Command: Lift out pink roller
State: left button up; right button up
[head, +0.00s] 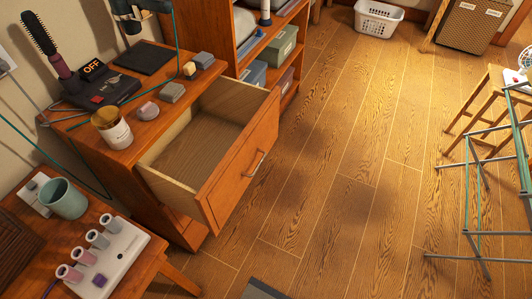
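A white roller base (108,262) stands on the low wooden table at the bottom left. Several short rollers stand upright in it in a slanting row. The nearest pink roller (70,273) is at the front left end, with a second pinkish roller (84,257) just behind it. A grey roller (97,239) and another grey roller (113,225) stand farther back. The lower parts of the rollers are hidden in the base. Neither of my grippers is in view.
A teal cup (64,198) stands just behind the base on the low table (158,245). Beyond it, a dresser has an open, empty-looking drawer (200,150). A jar (112,128) and hot brush stand on the dresser. Wooden floor (330,210) is clear between dresser and metal rack (480,200).

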aim_at(88, 258)
jog(key=u, duration=1.8)
